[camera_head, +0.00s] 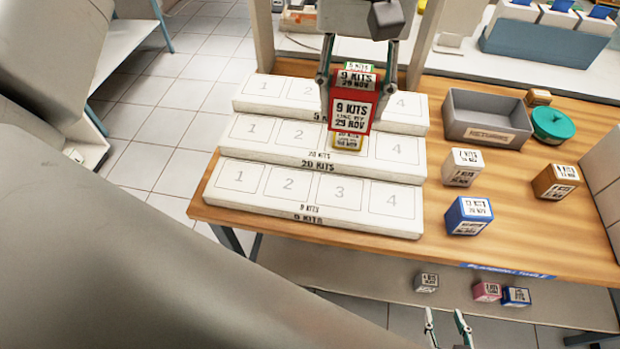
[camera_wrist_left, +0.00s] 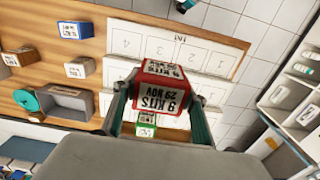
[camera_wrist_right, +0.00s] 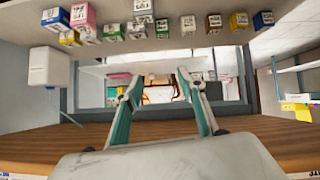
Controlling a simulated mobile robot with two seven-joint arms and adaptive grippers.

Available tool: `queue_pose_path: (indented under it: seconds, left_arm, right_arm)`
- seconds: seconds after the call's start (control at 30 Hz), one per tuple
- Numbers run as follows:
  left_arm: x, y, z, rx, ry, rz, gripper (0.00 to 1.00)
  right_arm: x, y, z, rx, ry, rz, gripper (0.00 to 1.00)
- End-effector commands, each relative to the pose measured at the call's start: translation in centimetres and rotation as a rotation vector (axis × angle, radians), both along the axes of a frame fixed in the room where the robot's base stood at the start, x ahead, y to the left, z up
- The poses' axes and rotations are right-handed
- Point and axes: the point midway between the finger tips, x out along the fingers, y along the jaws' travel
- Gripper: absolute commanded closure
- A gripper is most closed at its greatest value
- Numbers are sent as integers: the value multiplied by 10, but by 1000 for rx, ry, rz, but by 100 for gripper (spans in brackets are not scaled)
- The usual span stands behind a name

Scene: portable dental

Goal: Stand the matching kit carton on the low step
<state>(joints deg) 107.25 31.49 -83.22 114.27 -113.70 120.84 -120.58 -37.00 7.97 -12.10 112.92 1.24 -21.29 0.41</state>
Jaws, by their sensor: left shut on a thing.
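My left gripper (camera_head: 352,82) is shut on a red carton (camera_head: 350,112) labelled "9 KITS, USE BY 29 NOV". It holds it in front of the stepped stand; the carton also shows between the fingers in the left wrist view (camera_wrist_left: 158,94). The low step (camera_head: 255,200) is the front one, marked "9 KITS", with bare spaces numbered 1 to 4. A yellow carton (camera_head: 348,142) appears on the middle step, partly hidden by the red one. A green-topped carton (camera_head: 361,66) shows behind. My right gripper (camera_head: 448,328) is open and empty; its fingers show in the right wrist view (camera_wrist_right: 160,82).
White (camera_head: 462,168), blue (camera_head: 468,216) and brown (camera_head: 556,182) cartons stand on the table right of the steps. Behind are a grey tray (camera_head: 460,128) and a teal round container (camera_head: 553,125). Several cartons sit on the lower shelf (camera_head: 385,275).

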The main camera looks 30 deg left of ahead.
Motion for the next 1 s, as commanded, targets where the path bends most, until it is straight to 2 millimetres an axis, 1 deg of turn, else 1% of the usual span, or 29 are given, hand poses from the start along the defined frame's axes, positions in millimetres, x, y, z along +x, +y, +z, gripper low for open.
queue_pose_path:
  seconds: [0.23, 0.5, 0.6, 0.7, 0.87, 1.0]
  left_arm:
    - [-2, 0, -56, 1, 9, -1, 80]
    - [-2, 0, -121, 1, 9, 1, 80]
    - [-1, 0, -140, 0, 6, 1, 80]
    - [-1, 0, -152, 0, 4, 0, 80]
    - [0, 0, -160, 0, 1, 0, 80]
    - [-1, 0, -175, 0, 4, 0, 80]
  right_arm:
    - [-1, -1, -6, -6, 3, 0, 60]
    - [0, -3, -8, -11, 2, 1, 60]
    - [1, -3, -8, -12, 0, 1, 60]
    - [2, -3, -8, -12, -2, 1, 60]
    - [3, -3, -6, -13, -6, 1, 60]
    - [3, -3, -7, -14, -8, 1, 60]
